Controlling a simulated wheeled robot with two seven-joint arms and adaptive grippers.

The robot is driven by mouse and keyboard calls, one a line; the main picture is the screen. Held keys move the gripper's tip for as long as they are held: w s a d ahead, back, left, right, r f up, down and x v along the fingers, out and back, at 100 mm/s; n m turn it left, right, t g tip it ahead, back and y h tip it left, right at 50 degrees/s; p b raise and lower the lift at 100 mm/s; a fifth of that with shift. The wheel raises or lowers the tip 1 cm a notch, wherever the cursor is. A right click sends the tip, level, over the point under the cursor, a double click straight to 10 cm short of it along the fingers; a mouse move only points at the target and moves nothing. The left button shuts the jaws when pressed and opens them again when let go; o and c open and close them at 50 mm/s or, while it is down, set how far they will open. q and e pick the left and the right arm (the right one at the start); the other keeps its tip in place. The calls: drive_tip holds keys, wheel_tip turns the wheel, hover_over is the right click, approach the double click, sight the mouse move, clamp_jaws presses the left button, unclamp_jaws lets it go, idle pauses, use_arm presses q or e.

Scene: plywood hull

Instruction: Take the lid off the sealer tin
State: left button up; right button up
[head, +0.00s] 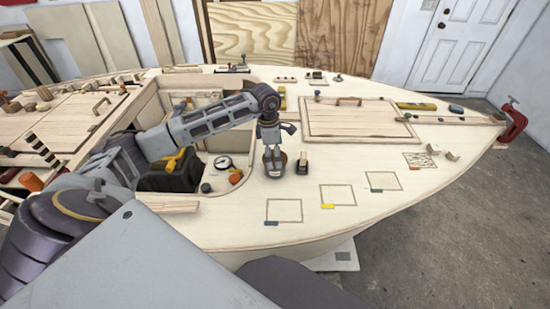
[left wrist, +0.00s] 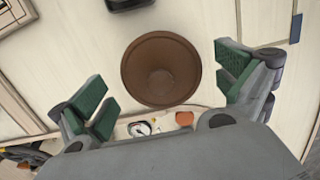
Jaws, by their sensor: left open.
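A round brown thing (left wrist: 160,68), seemingly the sealer tin with its lid, is seen from above in the left wrist view. It has a small raised round knob in the middle. My left gripper (left wrist: 163,85) is open, with its green-padded fingers on either side of the brown top and apart from it. In the head view my left gripper (head: 275,160) points straight down over the tin's place on the deck, hiding most of it. I cannot tell how high the fingers are over the lid. My right gripper is not in view.
A small dark block (head: 302,163) stands close to the right of the gripper. A dial gauge (head: 223,162) and an orange cap (head: 236,179) lie to the left. Outlined squares (head: 284,211) mark the clear deck in front. A hatch (head: 355,120) with a handle lies behind right.

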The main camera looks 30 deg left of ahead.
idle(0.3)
use_arm(q)
drive_tip(key=shift+s, duration=0.1)
drive_tip(key=c, duration=1)
